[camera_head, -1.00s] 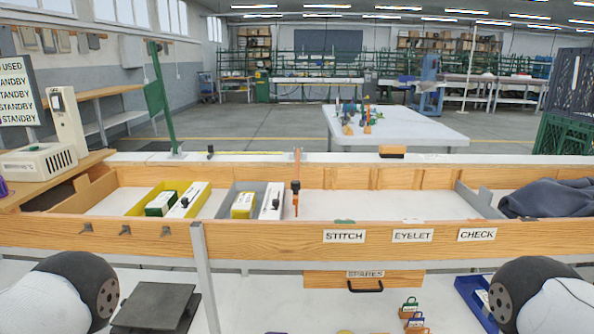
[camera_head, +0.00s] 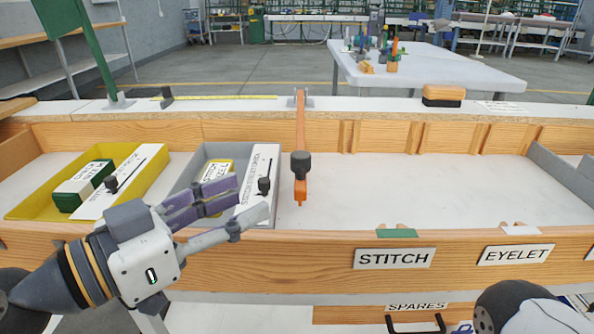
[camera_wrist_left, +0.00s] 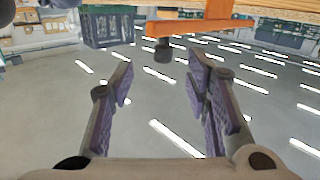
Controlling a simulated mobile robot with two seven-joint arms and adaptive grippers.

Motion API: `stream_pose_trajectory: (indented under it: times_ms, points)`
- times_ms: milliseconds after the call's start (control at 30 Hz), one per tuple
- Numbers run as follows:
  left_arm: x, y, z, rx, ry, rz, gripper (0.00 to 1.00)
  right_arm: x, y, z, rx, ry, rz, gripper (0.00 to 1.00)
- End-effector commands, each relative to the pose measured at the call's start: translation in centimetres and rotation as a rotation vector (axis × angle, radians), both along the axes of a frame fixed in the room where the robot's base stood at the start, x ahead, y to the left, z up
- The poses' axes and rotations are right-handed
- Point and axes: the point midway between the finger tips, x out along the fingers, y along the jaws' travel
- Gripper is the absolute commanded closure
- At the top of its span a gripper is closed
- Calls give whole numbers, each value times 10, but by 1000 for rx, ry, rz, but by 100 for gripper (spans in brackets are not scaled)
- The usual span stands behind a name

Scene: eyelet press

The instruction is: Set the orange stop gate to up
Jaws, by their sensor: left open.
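The orange stop gate (camera_head: 300,125) is a long bar that reaches from its bracket on the back ledge out over the trough, with a dark knob (camera_head: 300,164) near its front end. The bar appears lowered rather than upright. In the left wrist view the orange bar (camera_wrist_left: 200,27) and its dark knob (camera_wrist_left: 165,50) show ahead, beyond the fingertips. My left gripper (camera_head: 246,200) is open and empty, over the front of the trough, to the left of the gate and apart from it. The fingers also show spread in the left wrist view (camera_wrist_left: 163,76). My right gripper is out of view.
A yellow tray (camera_head: 28,206) and a grey tray (camera_head: 190,165) with boxes stand in the trough left of the gate. A green gate (camera_head: 75,45) stands upright at the far left. The trough floor right of the gate is clear. The labelled front board (camera_head: 300,262) runs across.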

Motion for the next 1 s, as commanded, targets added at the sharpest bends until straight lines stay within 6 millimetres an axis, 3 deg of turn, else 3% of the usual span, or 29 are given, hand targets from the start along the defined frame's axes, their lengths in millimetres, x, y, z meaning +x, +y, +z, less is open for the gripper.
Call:
stream_pose_trajectory:
  times_ms: [67,167,233,600,967,1000]
  points:
    - [3,4,13,0,-62,8,56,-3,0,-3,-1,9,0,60]
    - [12,-3,13,3,-76,8,56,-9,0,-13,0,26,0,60]
    - [21,-15,9,4,-74,5,56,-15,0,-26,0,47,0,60]
    - [81,-72,16,1,-70,10,56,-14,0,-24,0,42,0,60]
    - [89,-81,17,-1,-69,10,56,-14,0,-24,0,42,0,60]
    - [89,-81,17,-1,-69,10,61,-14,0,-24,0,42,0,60]
